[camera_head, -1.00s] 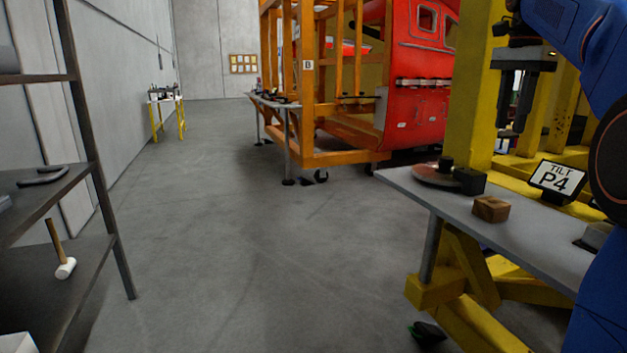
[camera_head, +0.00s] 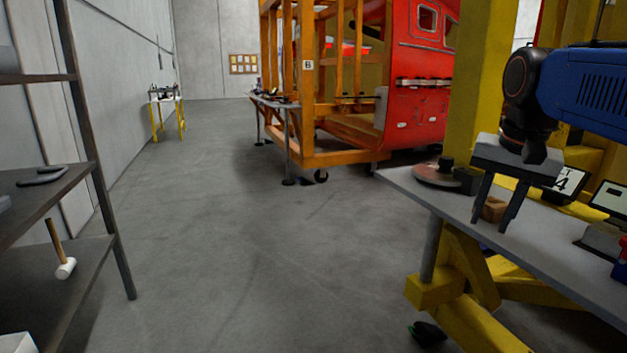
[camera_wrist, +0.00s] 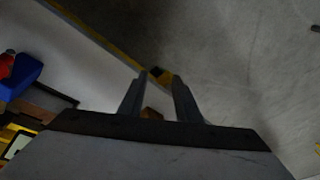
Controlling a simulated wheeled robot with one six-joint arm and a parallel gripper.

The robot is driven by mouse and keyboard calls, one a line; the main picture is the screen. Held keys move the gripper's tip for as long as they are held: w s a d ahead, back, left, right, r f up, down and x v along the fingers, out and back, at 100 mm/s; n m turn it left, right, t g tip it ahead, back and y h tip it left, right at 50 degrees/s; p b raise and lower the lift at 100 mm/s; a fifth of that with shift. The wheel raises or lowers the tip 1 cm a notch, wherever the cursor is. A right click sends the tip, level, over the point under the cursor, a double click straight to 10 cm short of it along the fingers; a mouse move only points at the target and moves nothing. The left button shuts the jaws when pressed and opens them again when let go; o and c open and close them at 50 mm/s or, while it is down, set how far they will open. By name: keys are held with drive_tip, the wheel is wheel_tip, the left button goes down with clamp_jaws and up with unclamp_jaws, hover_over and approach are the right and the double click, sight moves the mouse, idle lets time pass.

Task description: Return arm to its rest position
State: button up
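My gripper (camera_head: 495,204) is in the head view at the right, pointing down over the grey workbench (camera_head: 555,253). Its two dark fingers are spread apart. A small brown wooden block (camera_head: 493,208) shows between and behind the fingers. In the wrist view, the fingers of my gripper (camera_wrist: 160,82) stand apart with nothing held. A bit of the brown block (camera_wrist: 151,114) shows between them, partly hidden by the gripper body. The blue arm link above is mine.
A grinder-like tool with a disc (camera_head: 437,174) lies at the bench's left end. A tilt sign (camera_head: 567,184) stands behind my wrist. A yellow post (camera_head: 472,90) rises close by. A dark shelf (camera_head: 50,262) with a mallet (camera_head: 65,267) is at left. The floor (camera_head: 235,240) between is clear.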

drive_tip(key=s+a+f+n+t, duration=0.1)
drive_tip(key=s+a+f+n, duration=0.1)
drive_tip(key=s+f, duration=0.5)
drive_tip(key=s+a+f+n+t, duration=0.1)
drive_tip(key=s+f+n, duration=0.3)
drive_tip(key=f, duration=1)
drive_tip(key=s+a, duration=0.1)
drive_tip(key=s, duration=0.2)
drive_tip(key=shift+s+a+f+n, duration=0.15)
drive_tip(key=shift+a+f+n, duration=0.1)
drive_tip(key=shift+f+n, duration=0.15)
